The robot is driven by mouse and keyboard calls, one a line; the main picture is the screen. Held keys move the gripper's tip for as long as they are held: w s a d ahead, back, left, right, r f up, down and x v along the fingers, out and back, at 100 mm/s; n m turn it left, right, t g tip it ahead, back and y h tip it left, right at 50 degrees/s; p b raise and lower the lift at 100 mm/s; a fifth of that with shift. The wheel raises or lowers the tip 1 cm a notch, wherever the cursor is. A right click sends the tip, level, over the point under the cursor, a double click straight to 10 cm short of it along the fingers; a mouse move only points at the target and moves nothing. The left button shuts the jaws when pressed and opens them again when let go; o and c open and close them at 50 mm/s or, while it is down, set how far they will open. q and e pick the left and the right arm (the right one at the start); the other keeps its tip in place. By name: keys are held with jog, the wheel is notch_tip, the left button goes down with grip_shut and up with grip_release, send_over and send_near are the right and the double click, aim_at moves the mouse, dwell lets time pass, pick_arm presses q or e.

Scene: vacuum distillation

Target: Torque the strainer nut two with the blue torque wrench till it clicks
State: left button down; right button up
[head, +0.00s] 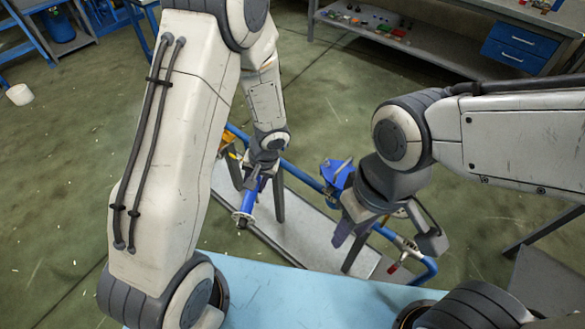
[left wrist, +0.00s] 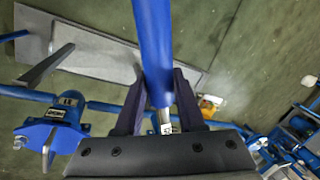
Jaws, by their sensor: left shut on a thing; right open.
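My left gripper (head: 258,180) is shut on the blue torque wrench (head: 247,205), whose lower end points down towards the bench. In the left wrist view the wrench's blue shaft (left wrist: 153,50) runs up between the dark fingers (left wrist: 160,100). A blue strainer body (head: 338,174) sits on the blue pipe to the right of the wrench, apart from it. It also shows in the left wrist view (left wrist: 52,132), at the left, with a small label. My right gripper (head: 390,228) is open above the right part of the pipe, its fingers spread. Strainer nut two cannot be made out.
The blue pipe (head: 300,176) runs over a low grey bench (head: 300,225). A red-handled valve (head: 393,267) is near its right end. A light blue surface (head: 290,295) lies in front. A shelf with blue drawers (head: 520,48) stands at the back right; the floor between is clear.

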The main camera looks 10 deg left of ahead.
pick_arm(q)
jog(key=shift+w+d+m, duration=0.15)
jog(key=shift+w+m, duration=0.35)
jog(key=shift+w, duration=0.05)
jog(key=w+d+m+t+h, duration=0.2)
jog(key=w+d+m, duration=0.1)
jog(key=w+m, duration=0.6)
jog(key=shift+w+r+m+t+p, duration=0.15)
jog(key=shift+r+m+t+p, duration=0.2)
jog(key=shift+m, duration=0.65)
jog(key=shift+d, duration=0.1)
notch_tip(320, 180, down, 4)
jog(key=b, duration=0.4)
jog(key=shift+b, duration=0.3)
